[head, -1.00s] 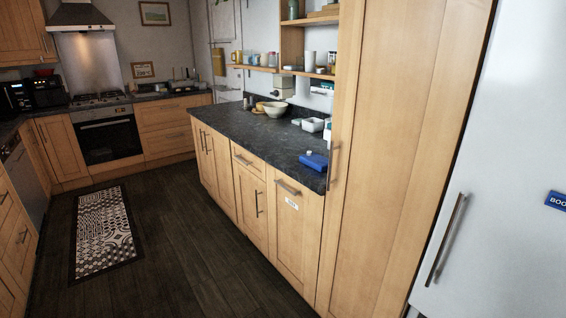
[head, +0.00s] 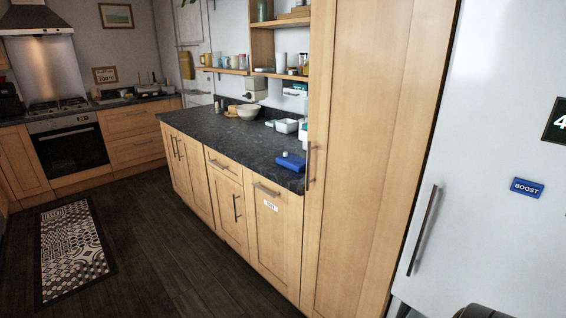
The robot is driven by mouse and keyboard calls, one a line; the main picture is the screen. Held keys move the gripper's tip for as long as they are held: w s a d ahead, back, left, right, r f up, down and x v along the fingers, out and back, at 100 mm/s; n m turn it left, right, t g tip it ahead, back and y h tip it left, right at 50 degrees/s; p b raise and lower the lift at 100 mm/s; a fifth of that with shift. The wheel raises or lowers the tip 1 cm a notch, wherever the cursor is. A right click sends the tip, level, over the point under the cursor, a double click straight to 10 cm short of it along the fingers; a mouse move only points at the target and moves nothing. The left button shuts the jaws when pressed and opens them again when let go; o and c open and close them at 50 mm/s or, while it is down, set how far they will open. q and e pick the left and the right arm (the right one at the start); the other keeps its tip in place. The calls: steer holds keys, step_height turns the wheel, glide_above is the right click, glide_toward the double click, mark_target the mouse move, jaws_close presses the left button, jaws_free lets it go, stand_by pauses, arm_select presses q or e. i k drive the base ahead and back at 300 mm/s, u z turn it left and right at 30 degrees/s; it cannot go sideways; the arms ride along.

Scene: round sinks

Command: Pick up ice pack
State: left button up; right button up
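A blue object (head: 291,162) that looks like the ice pack lies flat on the dark countertop (head: 215,133), near its front edge and beside the tall wooden cabinet. A small white item (head: 285,154) stands right behind it. Neither gripper shows in the head view. A dark rounded shape at the bottom right edge is cut off, and I cannot tell what it is.
The tall cabinet (head: 365,150) and white fridge (head: 485,140) stand on the right. White containers (head: 287,126) and a bowl (head: 249,112) sit farther back on the counter. The dark floor (head: 160,235) before the counter is clear, with a patterned rug (head: 72,250) at left.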

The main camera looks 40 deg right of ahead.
mark_target(295, 164)
steer(key=i, duration=6.05)
steer(key=z, duration=5.2)
